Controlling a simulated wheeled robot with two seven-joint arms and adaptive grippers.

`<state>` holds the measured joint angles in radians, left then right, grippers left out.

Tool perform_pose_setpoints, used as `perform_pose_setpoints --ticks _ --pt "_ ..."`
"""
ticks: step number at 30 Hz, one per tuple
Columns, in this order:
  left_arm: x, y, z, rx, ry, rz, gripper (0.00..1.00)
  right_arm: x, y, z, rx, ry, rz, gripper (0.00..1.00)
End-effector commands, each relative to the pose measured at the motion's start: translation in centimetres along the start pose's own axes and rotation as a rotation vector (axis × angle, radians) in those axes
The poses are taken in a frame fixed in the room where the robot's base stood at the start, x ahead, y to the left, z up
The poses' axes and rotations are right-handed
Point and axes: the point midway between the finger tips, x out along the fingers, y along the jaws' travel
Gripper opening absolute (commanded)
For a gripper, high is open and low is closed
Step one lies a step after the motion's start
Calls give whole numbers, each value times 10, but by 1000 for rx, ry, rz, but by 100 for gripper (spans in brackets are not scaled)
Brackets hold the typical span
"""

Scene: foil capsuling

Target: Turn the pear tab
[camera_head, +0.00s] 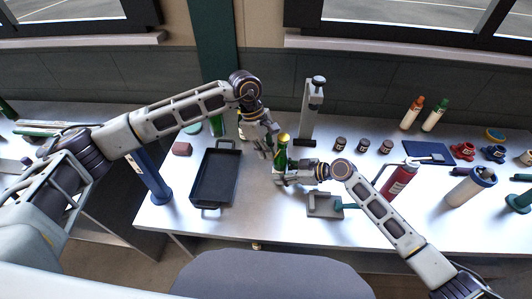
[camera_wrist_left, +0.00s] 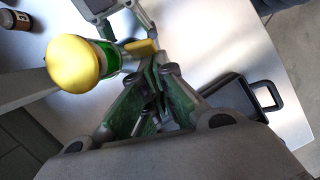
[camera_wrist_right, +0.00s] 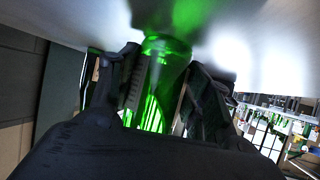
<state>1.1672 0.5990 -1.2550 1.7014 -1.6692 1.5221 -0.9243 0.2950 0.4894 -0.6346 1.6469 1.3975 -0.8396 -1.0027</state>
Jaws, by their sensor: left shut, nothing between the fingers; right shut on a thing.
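A green bottle (camera_head: 281,160) with a gold foil top (camera_head: 284,138) stands roughly upright near the middle of the table. In the left wrist view the round gold top (camera_wrist_left: 75,63) is at upper left, and a small yellow tab (camera_wrist_left: 140,47) sticks out beside the green neck. It may be the pear tab; its shape is hard to tell. My right gripper (camera_head: 281,175) is shut on the bottle; the right wrist view shows green glass (camera_wrist_right: 155,95) between its fingers. My left gripper (camera_head: 268,151) is shut and empty, left of the bottle, its fingertips (camera_wrist_left: 152,72) close to the tab.
A black tray (camera_head: 216,178) lies left of the bottle. A grey stand (camera_head: 310,112) rises behind it. A grey block with a teal handle (camera_head: 325,205) and a red cylinder (camera_head: 398,181) are to the right. Several dark jars (camera_head: 363,146) stand behind.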

Motion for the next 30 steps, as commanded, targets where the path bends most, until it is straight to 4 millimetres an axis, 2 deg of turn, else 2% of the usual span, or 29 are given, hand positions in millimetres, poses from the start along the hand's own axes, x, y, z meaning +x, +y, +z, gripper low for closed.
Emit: perform_pose_setpoints --ticks 8,14,20,30 --pt "-1 0 2 3 -4 1 0 1 0 2 1 -3 -1 15" --pt "-4 0 -4 1 -3 2 0 1 -1 2 1 -3 -1 15" --pt "-15 0 -20 -2 -2 2 0 1 -1 2 1 -3 -2 15" --pt "-44 0 -62 -3 0 1 0 1 -1 2 2 -3 -2 15"
